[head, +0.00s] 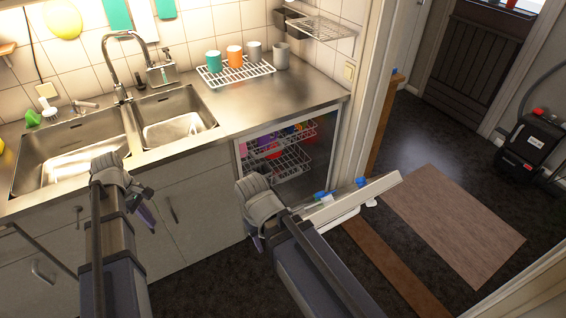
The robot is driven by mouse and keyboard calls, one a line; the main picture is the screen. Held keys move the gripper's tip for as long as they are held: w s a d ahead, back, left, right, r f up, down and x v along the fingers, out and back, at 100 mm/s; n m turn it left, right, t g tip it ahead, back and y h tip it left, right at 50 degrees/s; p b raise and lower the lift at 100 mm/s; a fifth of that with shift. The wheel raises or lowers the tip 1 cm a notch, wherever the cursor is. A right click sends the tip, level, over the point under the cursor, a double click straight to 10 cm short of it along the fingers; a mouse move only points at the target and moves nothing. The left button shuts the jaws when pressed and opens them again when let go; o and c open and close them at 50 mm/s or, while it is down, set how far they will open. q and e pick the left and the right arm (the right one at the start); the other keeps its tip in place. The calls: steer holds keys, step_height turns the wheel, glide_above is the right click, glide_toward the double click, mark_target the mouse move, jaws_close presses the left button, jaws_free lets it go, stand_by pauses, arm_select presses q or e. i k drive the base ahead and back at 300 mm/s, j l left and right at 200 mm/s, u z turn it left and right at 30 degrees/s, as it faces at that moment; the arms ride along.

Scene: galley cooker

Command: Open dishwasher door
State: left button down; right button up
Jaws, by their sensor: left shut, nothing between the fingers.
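The dishwasher (327,147) stands under the right end of the steel counter. Its front is open, and racks with colourful dishes (290,160) show inside. Its door (350,206) is swung down and sticks out in front as a pale, tilted panel; my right arm hides part of it. My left gripper (147,218) is shut and empty, in front of the cabinet below the sink, apart from the dishwasher. My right gripper (258,243) is by the left side of the opening and the door; its fingers are mostly hidden, so I cannot tell their state or any contact.
A double sink (128,140) with a tap is set in the counter. A drying rack (236,73) with several cups stands on the counter. A door frame (366,100) rises right of the dishwasher. A brown rug (455,222) and open dark floor lie to the right.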

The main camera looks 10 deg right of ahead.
mark_target(345, 199)
steer(key=i+l, duration=0.15)
steer(key=l, duration=0.15)
steer(key=i+l, duration=0.1)
steer(key=l, duration=0.25)
steer(key=i+l, duration=0.15)
steer(key=l, duration=0.15)
steer(key=i+l, duration=0.15)
steer(key=l, duration=0.15)
steer(key=z, duration=1.65)
